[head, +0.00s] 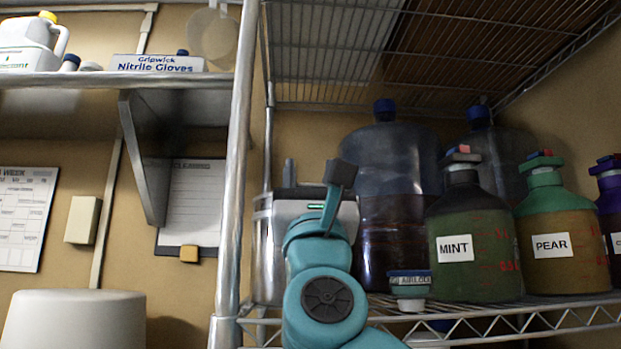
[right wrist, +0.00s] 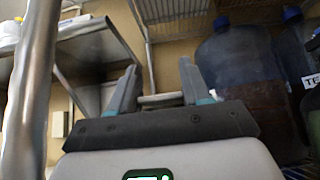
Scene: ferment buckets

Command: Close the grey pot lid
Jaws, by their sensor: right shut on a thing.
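A silver-grey pot (head: 263,245) stands at the left end of the wire shelf, mostly hidden behind my right arm and gripper. My right gripper (head: 316,172) is raised in front of the pot's top, its two grey fingers pointing up and away. In the right wrist view the fingers (right wrist: 155,92) stand on either side of a thin pale-grey bar (right wrist: 162,100), which looks like part of the grey pot lid. The gripper is shut on it. The rest of the lid is hidden, so its angle cannot be told. My left gripper is not in view.
A metal shelf post (head: 236,170) rises just left of the pot. Right of it on the wire shelf (head: 500,310) stand a large dark carboy (head: 385,225), a small airlock jar (head: 410,290), and MINT (head: 475,275) and PEAR (head: 565,275) jugs. A wire rack hangs overhead.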

